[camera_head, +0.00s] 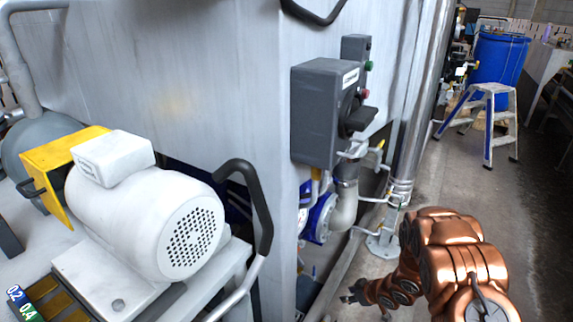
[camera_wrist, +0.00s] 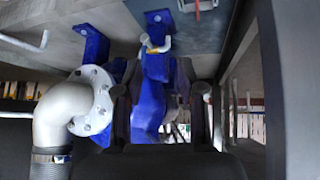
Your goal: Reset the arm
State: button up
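My copper-coloured arm (camera_head: 440,262) is at the lower right of the head view, bent and reaching left, low beside the grey metal housing. My gripper (camera_head: 353,292) is small and dark at the arm's left end in that view. In the wrist view my gripper (camera_wrist: 160,92) shows as two dark fingers standing apart, open, with nothing held between them. Blue machine parts (camera_wrist: 150,105) show beyond and between the fingers. How far the fingertips are from these parts I cannot tell.
A grey control box (camera_head: 325,115) sticks out from the housing (camera_head: 215,60). A white motor (camera_head: 150,215) and a black-gripped handle (camera_head: 258,205) are at left. A flanged pipe (camera_wrist: 65,110) is left of the fingers. A blue barrel (camera_head: 500,57) and step stool (camera_head: 490,112) stand behind. Floor at right is clear.

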jog(key=d+r+m+h, duration=0.2)
jog(key=d+r+h, duration=0.3)
jog(key=d+r, duration=0.45)
jog(key=s+d+r+m+g+h, duration=0.1)
jog(key=s+d+r+m+h, duration=0.15)
jog(key=r, duration=0.45)
jog(key=s+d+r+m+g+h, duration=0.1)
jog(key=s+r, duration=0.3)
jog(key=r, duration=0.2)
jog(key=s+a+r+m+g+y, duration=0.15)
jog(key=s+a+r, duration=0.35)
jog(key=s, duration=0.6)
jog(key=s+a+r+m+g+y, duration=0.1)
jog(key=s+a+r+g, duration=0.4)
jog(key=s, duration=0.7)
jog(key=s+a+r+m+y, duration=0.1)
jog(key=s+a+r, duration=0.4)
jog(key=s, duration=0.6)
notch_tip(320, 180, up, 22)
jog(key=s+a+p, duration=0.1)
jog(key=s+p, duration=0.1)
jog(key=p, duration=2)
jog(key=shift+a+r, duration=0.2)
jog(key=shift+a, duration=0.1)
jog(key=shift+d+t, duration=0.15)
jog(key=shift+t, duration=0.1)
